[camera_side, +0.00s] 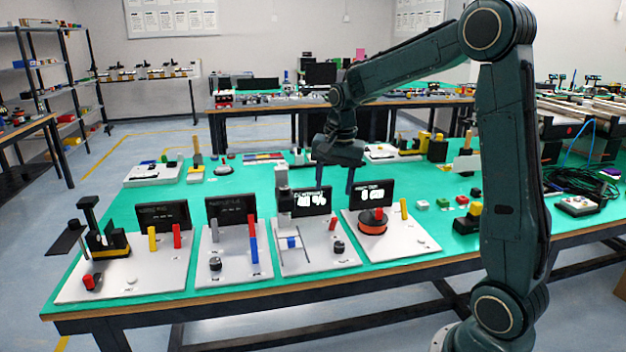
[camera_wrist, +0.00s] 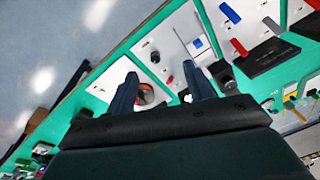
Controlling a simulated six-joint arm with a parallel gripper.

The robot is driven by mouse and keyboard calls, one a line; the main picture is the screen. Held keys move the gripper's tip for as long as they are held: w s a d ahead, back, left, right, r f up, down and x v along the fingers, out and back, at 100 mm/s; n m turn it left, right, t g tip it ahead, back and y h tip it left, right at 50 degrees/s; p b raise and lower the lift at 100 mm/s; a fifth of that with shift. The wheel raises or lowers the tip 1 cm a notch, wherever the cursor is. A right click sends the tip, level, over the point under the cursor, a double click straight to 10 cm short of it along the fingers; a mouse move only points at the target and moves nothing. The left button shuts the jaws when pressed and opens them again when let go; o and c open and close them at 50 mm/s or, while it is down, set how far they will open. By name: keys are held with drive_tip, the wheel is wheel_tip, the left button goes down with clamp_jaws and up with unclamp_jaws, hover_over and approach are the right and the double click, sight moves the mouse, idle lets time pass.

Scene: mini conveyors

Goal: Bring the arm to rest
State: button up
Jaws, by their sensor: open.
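My gripper (camera_side: 334,178) hangs over the green-topped table (camera_side: 420,180) in the side view, behind the row of small stations with dark displays. In the wrist view its two fingers (camera_wrist: 163,90) stand apart with nothing held between them. Below them lies a white station board (camera_wrist: 152,58) with a round orange-red part (camera_wrist: 146,94), partly hidden by the left finger. My arm reaches in from the right, with its elbow high and its forearm sloping down to the left.
Front boards carry coloured posts, such as a blue post (camera_side: 254,250), and upright displays (camera_side: 231,208). A black cable coil (camera_side: 585,182) and a control box (camera_side: 577,205) lie at the right. A shelf rack (camera_side: 50,80) stands at the far left. The air above the table's left half is free.

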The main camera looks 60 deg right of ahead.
drive_tip(key=s+a+r+n+t, duration=0.2)
drive_tip(key=s+a+r+n, duration=0.4)
drive_tip(key=s+a, duration=0.35)
drive_tip(key=s+a+n+t, duration=0.2)
drive_tip(key=s+a+n, duration=0.5)
drive_tip(key=s, duration=0.4)
drive_tip(key=shift+a+f+n+y, duration=0.2)
drive_tip(key=shift+a+n+y, duration=0.1)
drive_tip(key=shift+n, duration=0.1)
